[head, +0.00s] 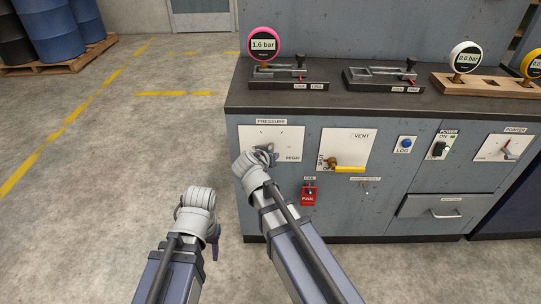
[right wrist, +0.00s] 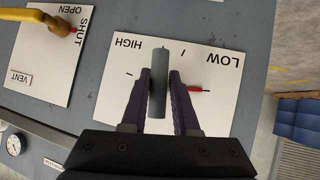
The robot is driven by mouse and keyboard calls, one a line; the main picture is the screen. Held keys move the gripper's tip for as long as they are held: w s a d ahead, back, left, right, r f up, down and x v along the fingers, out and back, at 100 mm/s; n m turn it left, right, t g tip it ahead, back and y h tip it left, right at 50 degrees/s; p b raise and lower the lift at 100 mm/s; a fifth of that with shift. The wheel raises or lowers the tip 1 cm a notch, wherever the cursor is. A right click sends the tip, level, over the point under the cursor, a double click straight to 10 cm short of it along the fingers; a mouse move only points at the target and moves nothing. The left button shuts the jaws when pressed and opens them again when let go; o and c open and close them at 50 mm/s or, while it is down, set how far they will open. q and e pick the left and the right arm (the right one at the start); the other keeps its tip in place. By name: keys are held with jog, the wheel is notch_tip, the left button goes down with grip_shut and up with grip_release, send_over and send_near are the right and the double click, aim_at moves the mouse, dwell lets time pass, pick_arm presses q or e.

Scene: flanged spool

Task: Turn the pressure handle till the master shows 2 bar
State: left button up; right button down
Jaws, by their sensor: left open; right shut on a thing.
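The pink-rimmed gauge (head: 264,44), which I take for the master, stands on the bench at the left and reads 1.6 bar. The pressure handle (right wrist: 158,80) is a grey bar in front of a white plate (head: 285,137) marked LOW and HIGH. My right gripper (right wrist: 160,90) is shut on the handle, one dark finger on each side. A red pointer tip (right wrist: 195,89) shows beside the fingers. In the head view my right wrist hides most of the handle. My left gripper (head: 216,245) is open and empty, over the floor left of the cabinet.
Right of the pressure plate are the VENT plate with a yellow lever (head: 348,169), a blue LOG button (head: 406,144) and a power switch (head: 438,149). A red FAIL tag (head: 309,196) hangs below. A white gauge (head: 465,56) reads 0.0 bar. Floor at left is clear.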

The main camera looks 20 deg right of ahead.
jog(key=c, duration=0.7)
grip_release()
jog(key=shift+p+v, duration=2.15)
jog(key=shift+v, duration=1.75)
jog(key=s+a+r+n+g+y+p, duration=0.1)
jog(key=s+a+r+n+g+p, duration=0.1)
jog(key=s+p, duration=0.4)
jog(key=s+a+r+n+g+y+p, duration=0.2)
jog(key=s+r+p, duration=0.4)
jog(key=p, duration=0.3)
jog(key=s+a+r+n+g+y+p, duration=0.1)
jog(key=s+a+r+n+g+p, duration=0.3)
jog(key=p, duration=0.4)
jog(key=shift+s+a+r+g+y, duration=0.2)
jog(key=shift+s+a+r+g, duration=0.2)
jog(key=shift+s, duration=0.25)
jog(key=shift+s+a+r+g+y, duration=0.25)
jog(key=shift+s+r+g, duration=0.15)
jog(key=shift+s, duration=0.25)
